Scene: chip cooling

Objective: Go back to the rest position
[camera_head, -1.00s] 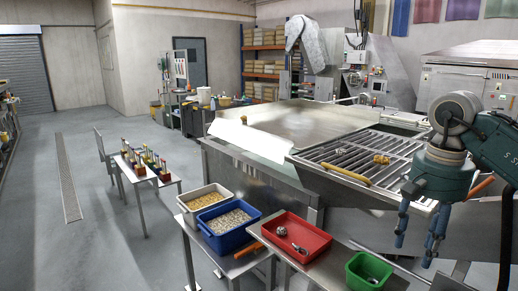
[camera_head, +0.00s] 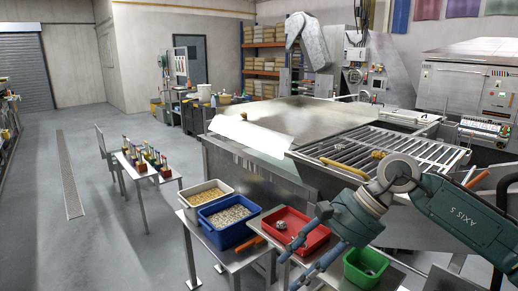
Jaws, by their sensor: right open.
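My right gripper (camera_head: 290,270) comes in from the right, its fingers tilted down and to the left. Its blue fingers are apart with nothing between them. In the picture it overlaps the front of the red tray (camera_head: 322,238), so part of the tray is hidden. I cannot tell its exact height above the table. My left gripper is not in view.
A green bin (camera_head: 366,266) is beside my right wrist. Blue (camera_head: 226,238) and white (camera_head: 185,203) bins with contents stand left of the red tray. The slatted grate (camera_head: 395,143) with a yellow bar is behind my arm. Open floor (camera_head: 110,240) lies left.

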